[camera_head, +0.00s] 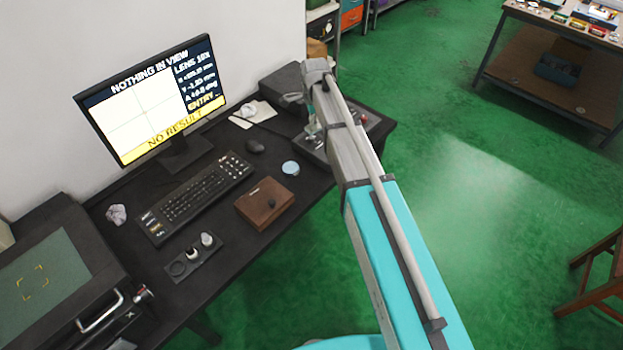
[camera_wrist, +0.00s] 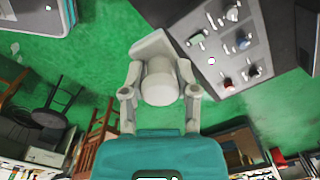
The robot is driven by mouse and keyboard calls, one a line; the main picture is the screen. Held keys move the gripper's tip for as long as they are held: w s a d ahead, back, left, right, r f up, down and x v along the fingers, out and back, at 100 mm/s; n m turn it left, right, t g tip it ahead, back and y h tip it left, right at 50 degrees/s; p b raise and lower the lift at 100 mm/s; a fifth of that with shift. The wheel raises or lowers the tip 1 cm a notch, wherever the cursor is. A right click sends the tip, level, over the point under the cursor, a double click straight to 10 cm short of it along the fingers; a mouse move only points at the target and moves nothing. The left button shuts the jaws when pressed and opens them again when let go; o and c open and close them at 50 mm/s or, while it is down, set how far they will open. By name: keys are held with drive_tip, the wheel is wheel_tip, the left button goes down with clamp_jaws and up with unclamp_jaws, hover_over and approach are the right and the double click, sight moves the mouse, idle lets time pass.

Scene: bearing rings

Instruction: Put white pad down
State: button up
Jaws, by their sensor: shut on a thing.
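In the wrist view my gripper (camera_wrist: 160,85) is shut on a pale, rounded block, which I take to be the white pad (camera_wrist: 159,84). It sits between the two fingers, and its far side is hidden. The held thing is above the floor, beside a grey control panel. In the head view my arm reaches to the right end of the dark desk, and the arm hides most of the gripper and what it holds.
The control panel (camera_wrist: 235,40) has knobs. Green floor is open at right.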

drive_tip(key=s+d+f+n+b, duration=0.1)
drive_tip(key=s+f+b, duration=1.1)
drive_tip(key=f+b, duration=0.1)
drive_tip(key=shift+s+d+f+n+b, duration=0.15)
drive_tip(key=shift+s+f+n+b, duration=0.15)
drive_tip(key=shift+s+f+n, duration=0.15)
drive_tip(key=shift+w, duration=0.15)
drive_tip(key=b, duration=0.8)
approach(311, 178)
drive_tip(key=shift+s+d+f, duration=0.1)
drive_tip(key=shift+s+f, duration=0.05)
drive_tip(key=shift+s, duration=0.35)
drive_tip(key=shift+s+f, duration=0.2)
drive_tip(key=shift+s, duration=0.25)
drive_tip(key=shift+w+f+b, duration=0.5)
drive_tip(key=shift+w+f, duration=0.05)
drive_tip(key=shift+w, duration=0.05)
drive_tip(key=shift+w+f+b, duration=0.5)
drive_tip(key=shift+f+b, duration=0.25)
drive_tip(key=shift+s+f+b, duration=0.1)
drive_tip(key=shift+f+b, duration=1.2)
drive_tip(key=shift+f, duration=0.15)
